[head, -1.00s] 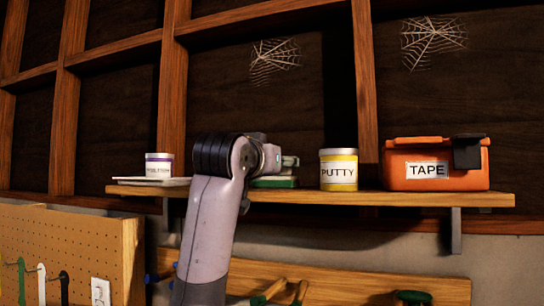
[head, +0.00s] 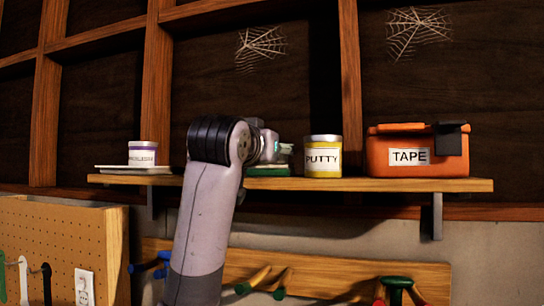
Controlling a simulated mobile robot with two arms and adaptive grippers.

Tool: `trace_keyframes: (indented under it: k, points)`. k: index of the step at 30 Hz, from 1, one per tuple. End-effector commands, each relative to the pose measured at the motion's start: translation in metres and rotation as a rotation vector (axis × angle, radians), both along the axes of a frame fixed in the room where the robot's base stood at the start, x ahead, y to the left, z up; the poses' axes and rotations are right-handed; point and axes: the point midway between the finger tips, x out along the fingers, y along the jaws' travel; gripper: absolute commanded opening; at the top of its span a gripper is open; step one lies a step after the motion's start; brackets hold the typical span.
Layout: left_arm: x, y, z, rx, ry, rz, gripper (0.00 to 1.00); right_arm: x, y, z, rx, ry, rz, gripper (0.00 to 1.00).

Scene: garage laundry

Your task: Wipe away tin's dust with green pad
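A yellow tin (head: 323,160) labelled PUTTY stands upright on the wooden shelf (head: 400,185). A smaller white and purple tin (head: 142,154) stands at the shelf's left end; its label is too small to read surely. No dust can be made out on either tin. The green pad (head: 268,170) is low at the shelf top, just left of the PUTTY tin and apart from it. My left gripper (head: 284,152) is right above the pad, partly hidden behind its wrist. It seems shut on the pad, which moves with it. My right gripper is not in view.
An orange box (head: 392,160) labelled TAPE with a dark latch stands right of the PUTTY tin. A flat pale tray (head: 125,168) lies under the purple tin. Tools hang on a wooden rack (head: 330,275) below the shelf. Cobwebs (head: 418,30) cling to the wall.

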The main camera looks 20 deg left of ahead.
Motion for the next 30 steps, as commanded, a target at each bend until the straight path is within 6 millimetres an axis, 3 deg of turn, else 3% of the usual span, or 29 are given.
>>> trace_keyframes:
  k: [30]
  points:
    - [-0.060, 0.002, -0.001, -0.001, 0.001, 0.000, 0.29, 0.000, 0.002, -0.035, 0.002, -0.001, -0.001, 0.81]
